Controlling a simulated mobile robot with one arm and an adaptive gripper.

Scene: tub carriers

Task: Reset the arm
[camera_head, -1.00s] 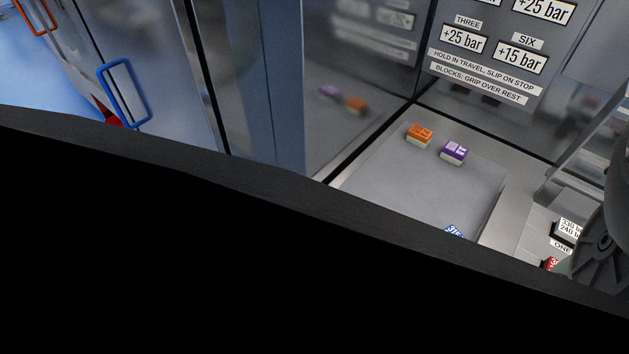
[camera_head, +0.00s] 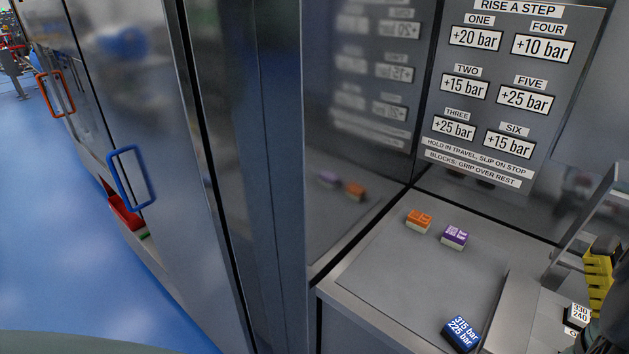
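My gripper cannot be made out in the head view, so what it holds, if anything, is hidden from me. A dark rounded part cuts in at the lower right edge; I cannot tell which part it is. The grey bench (camera_head: 385,262) carries an orange block (camera_head: 419,220), a purple block (camera_head: 454,237) and a blue block (camera_head: 461,334) marked 315 bar and 225 bar. All three lie apart from one another.
A white-labelled block (camera_head: 577,316) and a yellow ribbed part (camera_head: 598,275) show at the right edge. A pressure sign (camera_head: 497,90) stands behind the bench. Cabinet doors with a blue handle (camera_head: 131,177) and an orange handle (camera_head: 56,94) line the left. Blue floor lies clear there.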

